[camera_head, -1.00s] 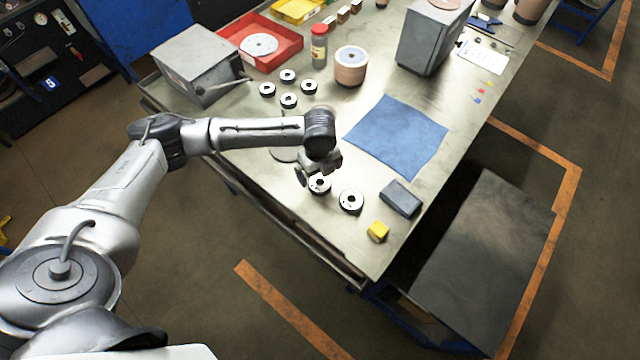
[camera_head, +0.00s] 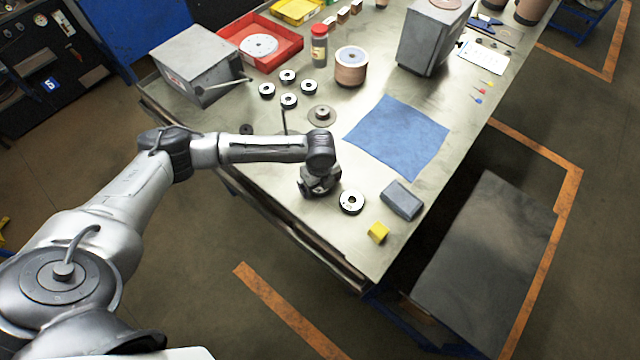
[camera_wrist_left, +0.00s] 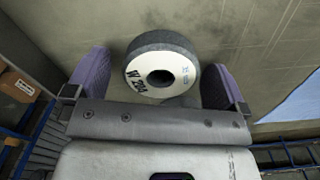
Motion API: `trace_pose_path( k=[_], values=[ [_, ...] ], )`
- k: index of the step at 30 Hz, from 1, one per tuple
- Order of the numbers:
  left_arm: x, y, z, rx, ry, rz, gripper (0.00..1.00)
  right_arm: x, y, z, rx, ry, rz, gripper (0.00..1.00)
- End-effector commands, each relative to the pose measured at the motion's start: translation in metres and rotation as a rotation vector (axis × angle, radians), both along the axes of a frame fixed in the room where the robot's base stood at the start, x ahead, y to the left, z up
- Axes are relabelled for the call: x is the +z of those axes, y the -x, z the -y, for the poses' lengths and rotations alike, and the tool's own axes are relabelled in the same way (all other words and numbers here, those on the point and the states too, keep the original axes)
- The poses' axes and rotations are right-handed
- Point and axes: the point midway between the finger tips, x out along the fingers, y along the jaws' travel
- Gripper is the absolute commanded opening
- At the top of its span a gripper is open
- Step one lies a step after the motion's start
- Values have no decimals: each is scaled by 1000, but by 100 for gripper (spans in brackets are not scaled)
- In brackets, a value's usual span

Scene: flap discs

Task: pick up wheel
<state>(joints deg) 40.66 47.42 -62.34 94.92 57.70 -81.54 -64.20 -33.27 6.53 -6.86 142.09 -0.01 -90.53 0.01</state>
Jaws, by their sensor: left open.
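A thick grey wheel with a white face marked "W 204" and a dark centre hole (camera_wrist_left: 162,60) shows close up in the left wrist view. My left gripper (camera_wrist_left: 157,66) is open, with one purple-grey finger pad on each side of the wheel; I cannot tell if they touch it. Several more wheels (camera_head: 289,101) lie farther back. My right gripper is not in view.
A grey block (camera_head: 401,200) and a yellow block (camera_head: 378,232) lie right of the gripper. A blue cloth (camera_head: 398,137) lies behind them. A flanged disc (camera_head: 321,116), a copper-coloured spool (camera_head: 351,70), a jar (camera_head: 319,48) and a red tray (camera_head: 292,50) are farther back.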

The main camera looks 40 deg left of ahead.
Motion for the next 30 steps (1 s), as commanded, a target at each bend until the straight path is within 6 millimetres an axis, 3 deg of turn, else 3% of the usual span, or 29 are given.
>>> trace_pose_path(
  k=[2, 18, 30],
  values=[
    [0, 0, 0, 0, 0, 0, 98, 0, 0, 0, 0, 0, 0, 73],
    [1, 0, 0, 0, 0, 0, 46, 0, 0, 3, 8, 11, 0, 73],
    [8, -1, 0, 0, 2, 2, 44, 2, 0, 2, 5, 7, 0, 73]
  ],
)
